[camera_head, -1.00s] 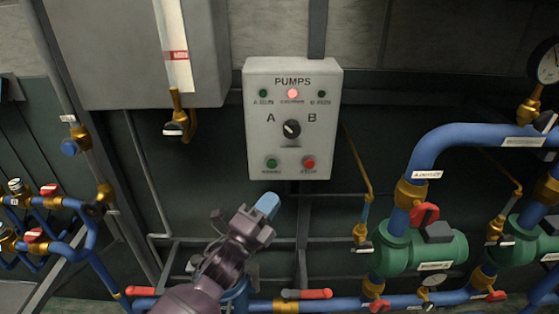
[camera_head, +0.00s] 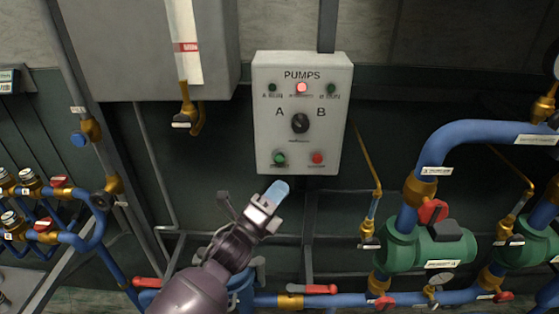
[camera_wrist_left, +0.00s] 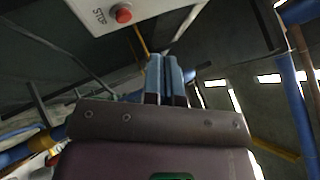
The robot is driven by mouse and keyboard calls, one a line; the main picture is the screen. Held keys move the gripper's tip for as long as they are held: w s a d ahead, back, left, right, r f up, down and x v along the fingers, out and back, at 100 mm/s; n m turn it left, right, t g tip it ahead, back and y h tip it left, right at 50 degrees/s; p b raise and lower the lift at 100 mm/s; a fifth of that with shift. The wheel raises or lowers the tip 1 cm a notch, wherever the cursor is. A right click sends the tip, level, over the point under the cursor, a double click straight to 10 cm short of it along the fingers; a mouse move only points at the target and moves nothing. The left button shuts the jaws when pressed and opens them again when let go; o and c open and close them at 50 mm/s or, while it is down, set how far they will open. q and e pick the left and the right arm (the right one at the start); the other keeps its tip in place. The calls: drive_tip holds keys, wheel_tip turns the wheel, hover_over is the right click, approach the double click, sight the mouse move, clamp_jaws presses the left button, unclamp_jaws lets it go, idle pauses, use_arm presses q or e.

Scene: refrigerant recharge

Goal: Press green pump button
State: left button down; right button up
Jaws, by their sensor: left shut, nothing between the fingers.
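The green pump button (camera_head: 279,158) sits at the lower left of the white PUMPS panel (camera_head: 265,110) in the head view. A red button (camera_head: 317,158) sits to its right, and it also shows beside the word STOP in the left wrist view (camera_wrist_left: 123,13). My left gripper (camera_head: 277,192) is below the panel, its blue fingertips a little under the green button in the picture and apart from it. Its fingers (camera_wrist_left: 165,75) are together and empty in the left wrist view. The green button is not visible in the wrist view. My right gripper is not in view.
An A/B selector knob (camera_head: 300,123) and a lit red lamp (camera_head: 302,88) are on the panel. Blue pipes (camera_head: 480,130) and a green pump (camera_head: 420,247) stand at right. A red-handled valve (camera_head: 320,289) is below. A grey cabinet (camera_head: 120,50) hangs at left.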

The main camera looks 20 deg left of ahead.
sight(280, 158)
use_arm(q)
drive_tip(key=w, duration=0.2)
drive_tip(key=w+a+b, duration=0.1)
drive_tip(key=w, duration=0.1)
drive_tip(key=w+a+b, duration=0.1)
drive_tip(key=w, duration=0.2)
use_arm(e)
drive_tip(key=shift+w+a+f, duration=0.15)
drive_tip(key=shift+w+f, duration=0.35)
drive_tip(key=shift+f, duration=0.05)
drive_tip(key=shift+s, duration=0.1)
use_arm(q)
drive_tip(key=shift+s, duration=0.1)
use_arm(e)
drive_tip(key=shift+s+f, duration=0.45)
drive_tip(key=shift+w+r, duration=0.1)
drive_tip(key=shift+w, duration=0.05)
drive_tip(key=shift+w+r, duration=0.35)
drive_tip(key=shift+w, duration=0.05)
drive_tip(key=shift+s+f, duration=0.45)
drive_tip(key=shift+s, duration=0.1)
